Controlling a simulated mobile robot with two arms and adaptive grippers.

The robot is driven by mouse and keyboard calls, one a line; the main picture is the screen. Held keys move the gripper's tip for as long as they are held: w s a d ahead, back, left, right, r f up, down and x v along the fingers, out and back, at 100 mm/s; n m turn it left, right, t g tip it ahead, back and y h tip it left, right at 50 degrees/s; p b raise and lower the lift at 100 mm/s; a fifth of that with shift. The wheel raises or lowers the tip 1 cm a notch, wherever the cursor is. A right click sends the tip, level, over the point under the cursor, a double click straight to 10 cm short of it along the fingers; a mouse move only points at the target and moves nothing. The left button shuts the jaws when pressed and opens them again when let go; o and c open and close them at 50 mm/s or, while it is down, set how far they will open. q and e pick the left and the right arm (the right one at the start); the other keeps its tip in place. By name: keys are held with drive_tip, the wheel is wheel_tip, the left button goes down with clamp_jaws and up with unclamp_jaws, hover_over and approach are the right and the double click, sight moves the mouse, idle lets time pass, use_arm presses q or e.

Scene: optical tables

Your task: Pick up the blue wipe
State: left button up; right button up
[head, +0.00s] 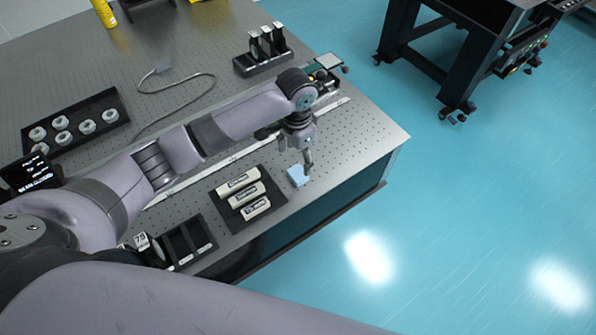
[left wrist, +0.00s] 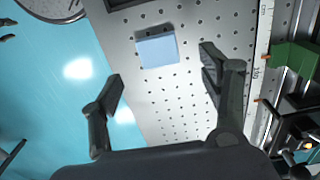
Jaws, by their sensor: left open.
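The blue wipe (head: 298,175) is a small light-blue square lying flat on the optical table (head: 367,137), near its front edge. In the left wrist view the wipe (left wrist: 157,50) lies ahead of the fingertips, between their lines and apart from both. My left gripper (head: 307,170) is over the table right by the wipe in the head view. In the left wrist view its two fingers (left wrist: 163,85) are spread wide with nothing between them. My right gripper does not show in either view.
A ruler strip (left wrist: 262,60) and a green part (left wrist: 293,62) are on the right in the wrist view. A black holder (head: 262,62) stands farther back. Bare perforated table lies right of the wipe.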

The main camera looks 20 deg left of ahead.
sight(298, 173)
use_arm(q)
drive_tip(key=shift+f, duration=1)
wheel_tip(298, 173, down, 4)
drive_tip(key=shift+d+f+p, duration=0.15)
drive_tip(key=shift+f+p, duration=0.05)
drive_tip(key=shift+p, duration=0.55)
drive_tip(key=shift+f, duration=0.25)
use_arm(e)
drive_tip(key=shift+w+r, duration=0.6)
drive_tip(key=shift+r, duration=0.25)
use_arm(q)
drive_tip(key=shift+c, duration=0.4)
drive_tip(key=c, duration=0.8)
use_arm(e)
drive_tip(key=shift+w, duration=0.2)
use_arm(q)
drive_tip(key=shift+c, duration=0.2)
wheel_tip(298, 173, up, 20)
drive_tip(key=b, duration=0.2)
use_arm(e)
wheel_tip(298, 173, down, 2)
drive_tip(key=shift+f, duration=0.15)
